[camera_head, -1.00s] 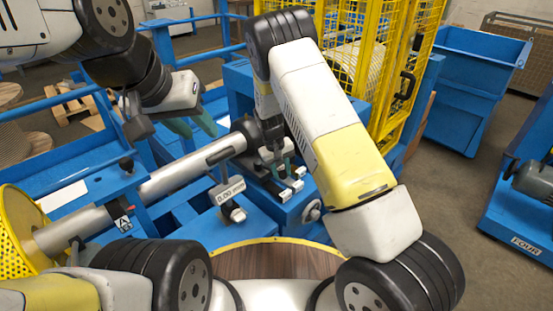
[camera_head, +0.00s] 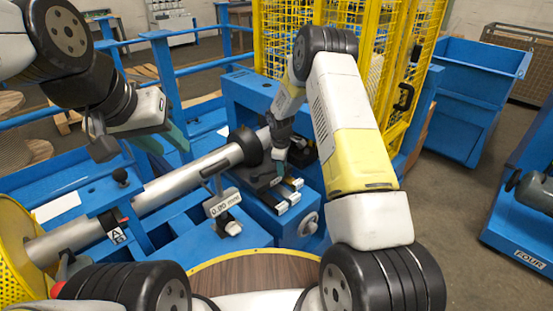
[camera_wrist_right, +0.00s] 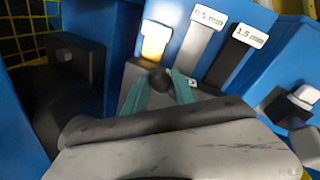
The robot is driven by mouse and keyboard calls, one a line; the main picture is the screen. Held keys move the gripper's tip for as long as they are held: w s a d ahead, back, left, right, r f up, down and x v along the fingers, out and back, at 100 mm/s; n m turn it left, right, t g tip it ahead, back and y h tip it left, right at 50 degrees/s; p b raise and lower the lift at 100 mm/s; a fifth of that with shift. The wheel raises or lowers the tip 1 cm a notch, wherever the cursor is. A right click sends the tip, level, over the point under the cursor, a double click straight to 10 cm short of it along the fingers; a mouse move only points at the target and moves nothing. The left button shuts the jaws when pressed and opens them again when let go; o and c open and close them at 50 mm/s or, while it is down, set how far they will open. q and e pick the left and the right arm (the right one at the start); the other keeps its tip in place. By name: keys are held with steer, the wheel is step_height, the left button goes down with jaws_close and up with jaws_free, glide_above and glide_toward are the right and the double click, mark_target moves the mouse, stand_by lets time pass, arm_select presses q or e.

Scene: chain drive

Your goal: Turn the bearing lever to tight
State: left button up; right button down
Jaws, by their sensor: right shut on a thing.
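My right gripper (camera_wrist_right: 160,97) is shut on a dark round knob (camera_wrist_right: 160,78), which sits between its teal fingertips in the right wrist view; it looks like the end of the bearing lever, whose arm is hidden. In the head view, my right gripper (camera_head: 281,160) is at the blue machine block, beside the black collar (camera_head: 247,146) of the grey shaft (camera_head: 190,176). The fingers are mostly hidden there. No tight mark is readable. My left gripper (camera_head: 166,142) is raised over the blue frame on the left, empty, its teal fingers apart.
Tags marked 0.5 mm (camera_wrist_right: 208,17) and 1.5 mm (camera_wrist_right: 250,35) stand behind the knob. A 0.90 mm sign (camera_head: 222,204) stands before the shaft. A yellow cage (camera_head: 385,70) rises behind my right arm. A blue bin (camera_head: 465,105) stands at right, with open floor before it.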

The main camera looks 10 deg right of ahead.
steer(key=w+n, duration=0.2)
steer(key=shift+w+a+n, duration=0.25)
steer(key=shift+a+n, duration=0.05)
steer(key=shift+w+a+n+y, duration=0.3)
steer(key=shift+w+n, duration=0.2)
steer(key=shift+n, duration=0.1)
steer(key=shift+w+a+n+y, duration=0.2)
steer(key=shift+w+a+n, duration=0.1)
steer(key=shift+w+n, duration=0.25)
steer(key=c, duration=1)
jaws_free()
steer(key=shift+a, duration=0.1)
steer(key=shift+c, duration=0.2)
step_height(320, 180, up, 8)
steer(key=s, duration=0.1)
steer(key=shift+s+f, duration=0.15)
steer(key=shift+s, duration=0.15)
